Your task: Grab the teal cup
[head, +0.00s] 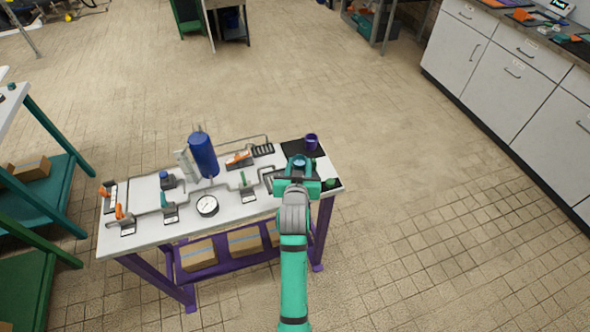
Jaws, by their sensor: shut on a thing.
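My gripper (298,169) is over the right end of the white workbench (235,212), at the end of my teal arm. It is shut on the teal cup (299,160), whose round rim shows just beyond the gripper. The gripper hides most of the cup, and I cannot tell whether its base touches the bench or mat. A dark purple cup (311,141) stands beside it, a little farther back and to the right, on the black mat (291,148).
A blue cylinder (203,155), grey pipework, a round gauge (207,205) and orange-handled valves fill the bench's left and middle. A small green object (330,183) lies at its right edge. Cardboard boxes (245,240) sit below. Floor right of the bench is clear.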

